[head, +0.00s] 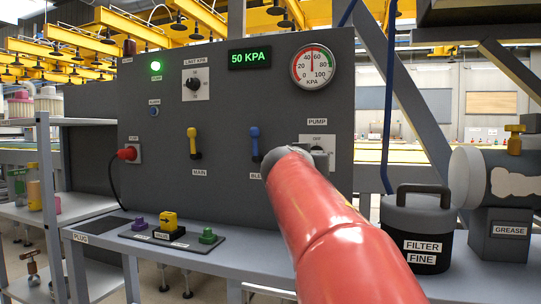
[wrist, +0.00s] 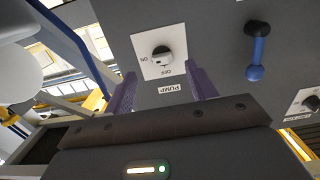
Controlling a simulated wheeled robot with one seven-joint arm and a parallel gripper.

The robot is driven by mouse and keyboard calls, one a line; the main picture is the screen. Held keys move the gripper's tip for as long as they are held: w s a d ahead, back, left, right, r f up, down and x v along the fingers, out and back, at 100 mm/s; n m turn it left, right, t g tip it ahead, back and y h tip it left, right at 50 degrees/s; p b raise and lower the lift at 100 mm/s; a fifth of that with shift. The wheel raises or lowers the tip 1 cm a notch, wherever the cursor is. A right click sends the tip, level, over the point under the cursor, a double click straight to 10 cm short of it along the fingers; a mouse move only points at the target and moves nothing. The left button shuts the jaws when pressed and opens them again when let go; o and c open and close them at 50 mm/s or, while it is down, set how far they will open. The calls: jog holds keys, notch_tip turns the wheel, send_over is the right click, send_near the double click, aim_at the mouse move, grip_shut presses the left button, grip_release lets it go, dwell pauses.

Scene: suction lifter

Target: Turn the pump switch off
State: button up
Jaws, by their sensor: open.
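The pump switch is a dark round knob with a pale grip (wrist: 161,55) on a white plate (wrist: 178,42). In the wrist view it appears upside down, with ON at its left, OFF below it and the PUMP label (wrist: 173,88) beneath. I cannot tell surely which mark the knob points to. My gripper (wrist: 165,76) is open and empty, its two purple fingers apart on either side below the knob, not visibly touching it. In the head view my red arm hides most of the pump switch plate (head: 329,141) and my gripper.
The grey panel (head: 225,110) also bears a lit green lamp (head: 155,66), a 50 KPA display (head: 249,56), a gauge (head: 312,63), a yellow lever (head: 193,143) and a blue lever (head: 255,143). A filter canister (head: 418,225) stands on the bench at right.

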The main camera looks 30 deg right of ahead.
aim_at(315, 152)
jog(key=w+d+p, duration=0.1)
jog(key=d, duration=0.1)
jog(key=w+d+r+p, duration=0.1)
jog(key=w+d, duration=0.1)
jog(key=w+d+r, duration=0.1)
jog(key=w+d, duration=0.1)
jog(key=shift+w+p, duration=0.15)
jog(key=shift+p, duration=0.25)
jog(key=shift+w+d+f, duration=0.15)
jog(key=shift+w+d, duration=0.2)
jog(key=shift+d, duration=0.05)
jog(key=c, duration=1)
